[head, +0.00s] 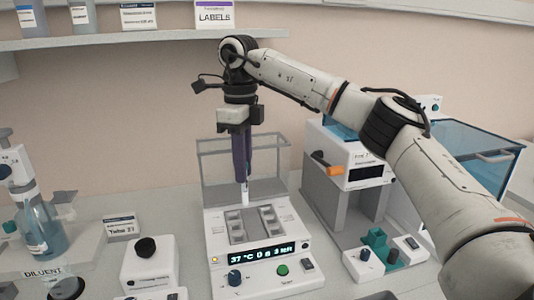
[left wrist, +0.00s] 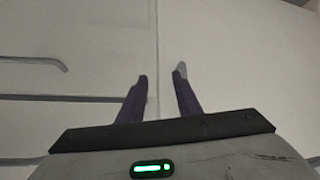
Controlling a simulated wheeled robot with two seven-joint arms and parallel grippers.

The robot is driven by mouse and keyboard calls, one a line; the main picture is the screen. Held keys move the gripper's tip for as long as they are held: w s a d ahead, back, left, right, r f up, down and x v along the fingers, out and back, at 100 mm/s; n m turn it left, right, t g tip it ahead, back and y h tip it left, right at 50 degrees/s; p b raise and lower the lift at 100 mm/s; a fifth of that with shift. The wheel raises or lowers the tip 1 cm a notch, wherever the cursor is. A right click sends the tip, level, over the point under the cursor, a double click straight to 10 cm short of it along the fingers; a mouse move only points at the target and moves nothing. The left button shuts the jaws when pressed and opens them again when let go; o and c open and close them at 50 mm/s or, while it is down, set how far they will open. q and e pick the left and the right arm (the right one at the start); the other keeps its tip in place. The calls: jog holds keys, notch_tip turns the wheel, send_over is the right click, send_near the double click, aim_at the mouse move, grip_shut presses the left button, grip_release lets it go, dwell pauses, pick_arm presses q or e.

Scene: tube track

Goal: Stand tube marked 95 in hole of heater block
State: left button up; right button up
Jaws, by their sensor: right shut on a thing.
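My right gripper (head: 243,178) points straight down and is shut on a small pale tube (head: 245,193). The tube hangs upright from the dark purple fingers, and its marking is too small to read. It is above the back part of the heater block (head: 212,245), apart from it as far as I can tell. The heater block is white with grey hole plates on top and a lit display reading 37 °C. My left gripper (left wrist: 160,76) shows only in the left wrist view. Its two fingers are apart with nothing between them.
A clear-walled box frame (head: 203,160) stands behind the heater block. A white machine with a teal lid (head: 340,135) stands to the right. A diluent bottle (head: 42,230), a small label stand (head: 121,227) and a white device with a black knob (head: 150,265) are left. A shelf runs above.

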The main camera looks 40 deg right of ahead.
jog(key=d+m, duration=0.8)
jog(key=m, duration=0.3)
jog(key=shift+w+a+f, duration=0.1)
jog(key=shift+f, duration=1)
jog(key=shift+a+f, duration=0.1)
jog(key=shift+f, duration=1)
jog(key=shift+w+f, duration=0.1)
jog(key=shift+f, duration=0.4)
jog(key=shift+f, duration=0.5)
jog(key=shift+f, duration=0.65)
jog(key=o, duration=0.9)
jog(key=shift+c, duration=0.2)
